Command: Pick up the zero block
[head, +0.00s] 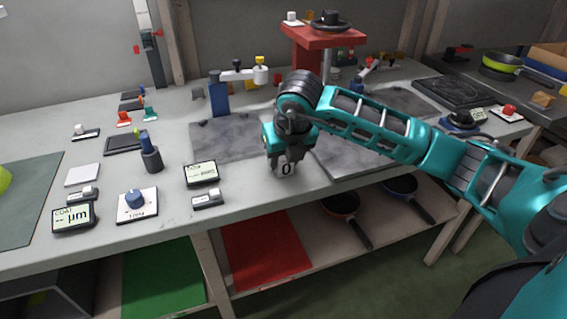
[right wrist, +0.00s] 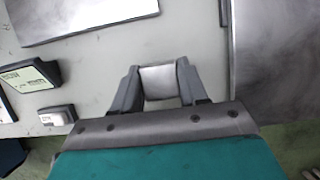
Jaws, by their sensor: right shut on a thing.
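The zero block (head: 286,169) is a small pale block with a dark "0" on its front face, near the front edge of the grey table. My right gripper (head: 287,160) comes down on it from above and is shut on it. In the right wrist view the block (right wrist: 160,82) shows as a light square between the two fingers (right wrist: 158,90). I cannot tell whether the block touches the table. My left gripper is not in view.
Dark grey plates (head: 228,139) lie on the table around the gripper. To the left stand a display (head: 201,173), a small switch box (head: 207,200) and a blue knob panel (head: 137,204). A red stand (head: 308,55) rises behind. Pans (head: 341,205) lie on the shelf below.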

